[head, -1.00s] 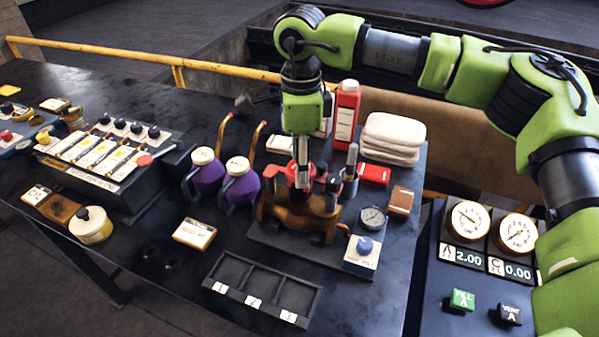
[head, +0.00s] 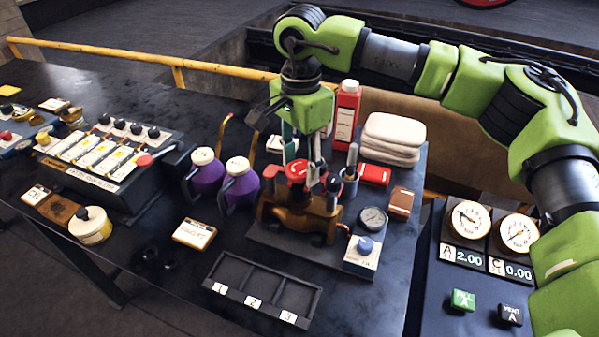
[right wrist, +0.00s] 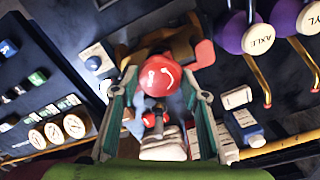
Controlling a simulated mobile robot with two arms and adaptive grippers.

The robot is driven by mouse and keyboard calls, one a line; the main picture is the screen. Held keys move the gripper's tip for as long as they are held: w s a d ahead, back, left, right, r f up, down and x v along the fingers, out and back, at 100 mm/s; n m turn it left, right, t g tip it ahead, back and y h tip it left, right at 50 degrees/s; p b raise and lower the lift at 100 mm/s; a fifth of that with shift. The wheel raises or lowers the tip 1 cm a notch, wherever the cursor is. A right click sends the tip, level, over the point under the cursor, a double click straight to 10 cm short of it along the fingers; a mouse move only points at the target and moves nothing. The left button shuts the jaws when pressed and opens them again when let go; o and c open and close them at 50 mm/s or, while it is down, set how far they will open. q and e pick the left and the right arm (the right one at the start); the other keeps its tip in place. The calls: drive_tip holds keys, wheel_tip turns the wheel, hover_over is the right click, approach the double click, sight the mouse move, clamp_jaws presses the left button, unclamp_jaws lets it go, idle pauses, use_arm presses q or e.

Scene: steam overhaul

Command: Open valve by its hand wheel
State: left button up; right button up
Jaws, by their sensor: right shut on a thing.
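The valve is a bronze body (head: 285,214) on the bench, with a red hand wheel (head: 297,171) on top that bears a white curved arrow. The wheel also shows from above in the right wrist view (right wrist: 159,76). My right gripper (head: 302,170) points down over the valve, its fingers on either side of the red wheel. In the right wrist view the gripper (right wrist: 158,84) is shut on the wheel, one finger at each side. Part of the wheel's rim is hidden by the fingers. My left gripper is not in view.
Purple jugs (head: 240,187) stand left of the valve. A red bottle (head: 346,113) and folded cloths (head: 393,138) are behind it. A numbered tray (head: 262,290) lies in front.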

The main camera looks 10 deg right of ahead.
drive_tip(key=n, duration=0.4)
drive_tip(key=shift+n, duration=0.8)
drive_tip(key=n, duration=0.2)
drive_tip(key=shift+n, duration=0.3)
drive_tip(key=o, duration=1.3)
drive_tip(key=shift+c, duration=1.5)
